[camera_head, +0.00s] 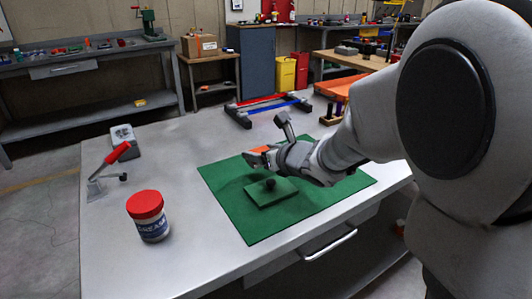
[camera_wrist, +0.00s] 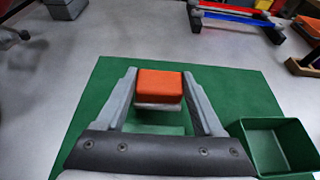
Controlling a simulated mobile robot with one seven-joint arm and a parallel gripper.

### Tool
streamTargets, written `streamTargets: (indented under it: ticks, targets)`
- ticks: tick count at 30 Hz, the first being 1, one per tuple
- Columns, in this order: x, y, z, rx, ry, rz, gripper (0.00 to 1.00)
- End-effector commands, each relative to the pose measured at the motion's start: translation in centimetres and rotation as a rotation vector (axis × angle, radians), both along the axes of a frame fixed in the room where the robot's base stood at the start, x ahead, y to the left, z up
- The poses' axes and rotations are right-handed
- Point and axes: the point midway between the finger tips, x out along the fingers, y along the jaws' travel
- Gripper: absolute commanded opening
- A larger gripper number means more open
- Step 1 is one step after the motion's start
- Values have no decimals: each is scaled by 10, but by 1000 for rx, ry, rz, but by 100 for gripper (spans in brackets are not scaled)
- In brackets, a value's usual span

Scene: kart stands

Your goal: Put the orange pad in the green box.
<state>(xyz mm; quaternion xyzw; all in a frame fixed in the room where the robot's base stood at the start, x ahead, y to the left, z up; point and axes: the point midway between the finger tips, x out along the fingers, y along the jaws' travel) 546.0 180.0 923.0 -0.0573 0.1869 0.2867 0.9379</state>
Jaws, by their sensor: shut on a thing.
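The orange pad (camera_wrist: 158,85) has a pale underside and sits between the two grey fingers of my gripper (camera_wrist: 160,92) in the wrist view. My gripper is shut on it and holds it above the green mat (camera_wrist: 90,110). In the head view only a sliver of the pad (camera_head: 261,149) shows above my gripper (camera_head: 258,159). The green box (camera_wrist: 248,142) is open-topped and looks empty, at the lower right of the wrist view. My arm seems to hide it in the head view.
A flat green plate with a black knob (camera_head: 261,195) lies on the mat below my gripper.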

Motion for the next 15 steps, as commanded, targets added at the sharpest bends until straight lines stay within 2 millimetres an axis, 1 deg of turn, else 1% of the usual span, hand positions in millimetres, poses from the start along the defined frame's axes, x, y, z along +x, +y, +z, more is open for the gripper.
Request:
streamTargets:
  ticks: [4, 9, 11, 15]
  targets:
    - [1, 2, -11, 0, 1, 0, 15]
    - [1, 2, -38, -1, 2, 0, 15]
    - [1, 2, -42, -1, -1, 0, 15]
    - [1, 2, -40, 0, -2, -1, 15]
